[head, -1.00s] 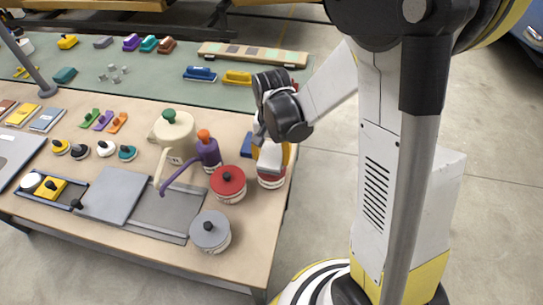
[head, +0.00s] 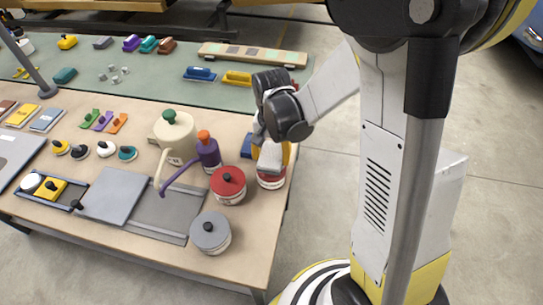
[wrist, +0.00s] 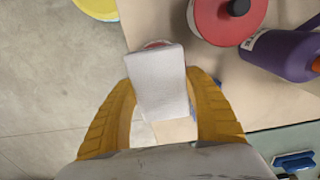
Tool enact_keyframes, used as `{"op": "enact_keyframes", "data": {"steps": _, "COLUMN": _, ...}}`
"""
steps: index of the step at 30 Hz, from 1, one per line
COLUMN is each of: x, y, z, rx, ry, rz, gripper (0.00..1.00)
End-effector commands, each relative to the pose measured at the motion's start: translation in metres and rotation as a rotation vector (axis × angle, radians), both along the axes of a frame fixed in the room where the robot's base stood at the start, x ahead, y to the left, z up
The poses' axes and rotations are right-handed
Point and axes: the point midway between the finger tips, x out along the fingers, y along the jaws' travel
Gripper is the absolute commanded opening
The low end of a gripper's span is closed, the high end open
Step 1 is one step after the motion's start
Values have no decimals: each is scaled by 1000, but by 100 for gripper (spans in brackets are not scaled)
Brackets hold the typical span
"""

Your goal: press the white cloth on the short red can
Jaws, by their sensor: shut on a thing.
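The white cloth (wrist: 160,90) is a folded pad between the two yellow fingers of my gripper (wrist: 161,78), which is shut on it. In the head view the cloth (head: 269,156) hangs below my gripper (head: 272,140) at the table's right edge. The short red can (head: 271,182) stands directly below and in front of the cloth, mostly hidden by it. In the wrist view only a thin rim of the can (wrist: 155,45) shows past the cloth's end. The cloth's end overlaps the can in both views; I cannot tell whether it is pressed down.
A red-lidded pot (head: 228,184) stands close left of the can, with a purple bottle (head: 208,152) behind it. A grey-lidded pot (head: 210,232) is nearer the front. A blue block (head: 246,146) sits beside the cloth. Open floor lies right of the table.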

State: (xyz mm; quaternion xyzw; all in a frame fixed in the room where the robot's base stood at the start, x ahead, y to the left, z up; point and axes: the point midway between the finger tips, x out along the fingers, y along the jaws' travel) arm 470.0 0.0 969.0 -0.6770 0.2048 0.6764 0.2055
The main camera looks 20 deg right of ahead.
Motion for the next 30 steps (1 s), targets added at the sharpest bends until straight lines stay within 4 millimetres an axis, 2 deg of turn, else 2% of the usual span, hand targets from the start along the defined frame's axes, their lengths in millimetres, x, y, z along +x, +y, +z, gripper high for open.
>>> {"op": "enact_keyframes", "data": {"steps": 20, "x": 1, "y": 0, "z": 63, "rx": -1, "ry": -1, "rz": 0, "gripper": 35}}
{"op": "enact_keyframes", "data": {"steps": 30, "x": 1, "y": 0, "z": 65, "rx": -1, "ry": -1, "rz": 0, "gripper": 35}}
